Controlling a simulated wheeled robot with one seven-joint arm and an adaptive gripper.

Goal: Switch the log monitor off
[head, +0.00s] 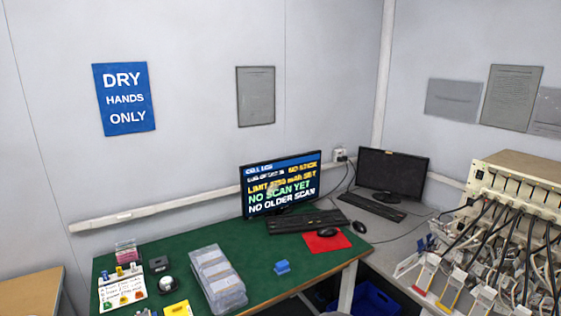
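The log monitor (281,185) stands at the back of the green-topped table in the head view. Its screen is lit and shows a "CELL LOG" heading with lines such as "NO SCAN YET" and "NO OLDER SCAN". I cannot make out a power button on it. A second monitor (392,173) stands to its right with a dark screen. My gripper is not in view.
A keyboard (307,221), a mouse and a red mat (327,240) lie in front of the log monitor. A cabled rack (518,195) fills the right. Green table (255,270) is bare between them.

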